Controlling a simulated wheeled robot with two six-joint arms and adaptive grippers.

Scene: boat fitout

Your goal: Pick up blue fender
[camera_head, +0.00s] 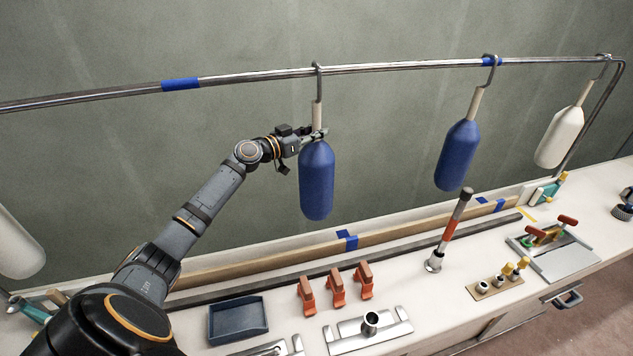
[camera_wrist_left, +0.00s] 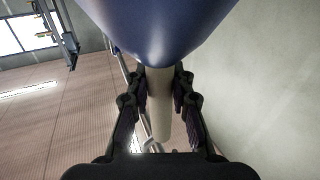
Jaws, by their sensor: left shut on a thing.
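A blue fender (camera_head: 317,182) hangs upright by a hook from the metal rail, left of centre in the head view. My left gripper (camera_head: 319,135) is at its pale neck, just above the blue body. In the left wrist view my left gripper (camera_wrist_left: 158,88) has its fingers on both sides of the pale neck (camera_wrist_left: 160,112), shut on it, with the blue body close in front. The hook is still over the rail. A second blue fender (camera_head: 457,156) hangs further right, apart from my gripper. My right gripper is not in view.
The metal rail (camera_head: 400,67) runs above the counter with blue tape on it. White fenders hang at the far right (camera_head: 560,137) and far left (camera_head: 15,245).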

